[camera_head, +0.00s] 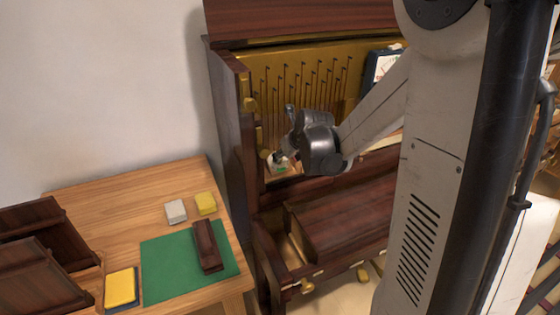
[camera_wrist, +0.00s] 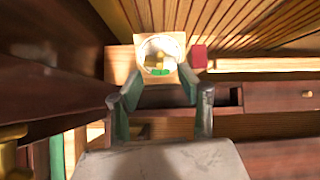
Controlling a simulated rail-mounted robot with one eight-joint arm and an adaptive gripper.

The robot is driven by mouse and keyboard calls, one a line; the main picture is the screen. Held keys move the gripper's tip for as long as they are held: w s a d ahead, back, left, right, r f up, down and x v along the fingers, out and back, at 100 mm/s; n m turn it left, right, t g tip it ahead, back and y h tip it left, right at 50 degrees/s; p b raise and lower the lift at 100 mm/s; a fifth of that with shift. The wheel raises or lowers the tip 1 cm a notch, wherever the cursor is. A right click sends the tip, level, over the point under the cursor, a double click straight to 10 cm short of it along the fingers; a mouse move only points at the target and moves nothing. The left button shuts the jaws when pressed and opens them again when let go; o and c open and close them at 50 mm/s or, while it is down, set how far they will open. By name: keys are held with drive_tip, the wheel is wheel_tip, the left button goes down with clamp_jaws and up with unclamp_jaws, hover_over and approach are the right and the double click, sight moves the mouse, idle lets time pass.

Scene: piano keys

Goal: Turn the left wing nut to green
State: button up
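In the wrist view a round white dial (camera_wrist: 148,47) sits on a light wooden block (camera_wrist: 178,40) straight ahead of my gripper (camera_wrist: 159,79). A small yellow-gold shape, apparently the wing nut (camera_wrist: 157,57), is at its middle, with a green patch (camera_wrist: 160,72) at its lower edge. The nut's exact angle is too small to tell. My gripper's two fingers are spread apart, with the dial showing beyond and between the tips and nothing held. In the head view my gripper (camera_head: 279,158) is inside the open piano, close by the dial, and partly covers it.
A red block (camera_wrist: 198,57) is right of the dial. The piano's dark left side panel (camera_head: 232,125) stands close to my gripper. A wooden table (camera_head: 130,195) at left holds a green mat (camera_head: 165,265), dark wooden pieces and yellow blocks.

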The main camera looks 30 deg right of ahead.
idle(0.3)
drive_tip(key=p+v, duration=0.6)
drive_tip(key=v, duration=0.5)
drive_tip(key=shift+p, duration=0.3)
idle(1.0)
